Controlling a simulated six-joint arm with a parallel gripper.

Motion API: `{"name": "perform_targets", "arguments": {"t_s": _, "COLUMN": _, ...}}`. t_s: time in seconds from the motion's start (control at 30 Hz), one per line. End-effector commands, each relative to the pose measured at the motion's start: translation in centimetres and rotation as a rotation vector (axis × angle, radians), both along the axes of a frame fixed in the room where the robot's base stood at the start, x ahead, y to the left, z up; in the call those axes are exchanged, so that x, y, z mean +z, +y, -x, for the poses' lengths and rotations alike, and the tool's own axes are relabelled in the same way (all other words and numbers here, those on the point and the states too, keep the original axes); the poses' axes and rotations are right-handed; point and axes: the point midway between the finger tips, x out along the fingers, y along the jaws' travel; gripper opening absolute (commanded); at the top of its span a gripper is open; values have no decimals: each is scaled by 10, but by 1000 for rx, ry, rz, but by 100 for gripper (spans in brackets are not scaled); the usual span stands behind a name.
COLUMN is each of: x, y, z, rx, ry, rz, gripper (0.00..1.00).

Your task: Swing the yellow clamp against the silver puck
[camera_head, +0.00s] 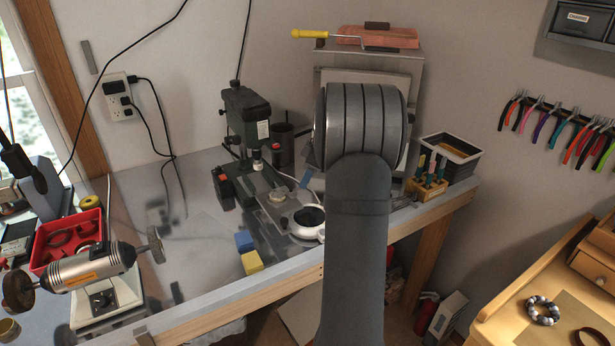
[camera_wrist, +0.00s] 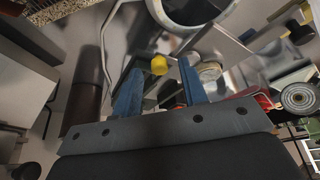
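My gripper (camera_wrist: 159,78) has two blue fingers, spread apart with a gap between them. A small yellow piece, which looks like the yellow clamp (camera_wrist: 159,65), shows between the fingertips without visibly touching either; I cannot tell its depth. The silver puck (camera_wrist: 210,71) appears just right of the right finger. In the head view the silver puck (camera_head: 277,197) sits on the dark green drill press's table. My arm covers most of my gripper there; a bit of blue finger (camera_head: 306,178) shows at its left. The clamp is not clear in that view.
A white-rimmed round thing (camera_head: 308,222) stands right of the puck. Yellow (camera_head: 252,262) and blue (camera_head: 244,241) blocks lie near the bench's front edge. The drill press (camera_head: 246,120) rises behind. A red tray (camera_head: 68,240) and grinder (camera_head: 85,268) stand left. The bench's left middle is mostly clear.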

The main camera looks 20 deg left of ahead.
Motion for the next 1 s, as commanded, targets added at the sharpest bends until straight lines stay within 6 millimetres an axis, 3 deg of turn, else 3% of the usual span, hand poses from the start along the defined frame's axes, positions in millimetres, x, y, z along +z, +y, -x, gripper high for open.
{"name": "perform_targets", "arguments": {"t_s": 0.33, "x": -4, "y": 2, "z": 0, "rx": 0, "ry": 0, "rz": 0, "gripper": 39}}
{"name": "perform_targets", "arguments": {"t_s": 0.53, "x": -4, "y": 2, "z": 0, "rx": 0, "ry": 0, "rz": 0, "gripper": 0}}
{"name": "perform_targets", "arguments": {"t_s": 1.0, "x": -3, "y": -1, "z": 4, "rx": -88, "ry": 1, "rz": 0, "gripper": 0}}
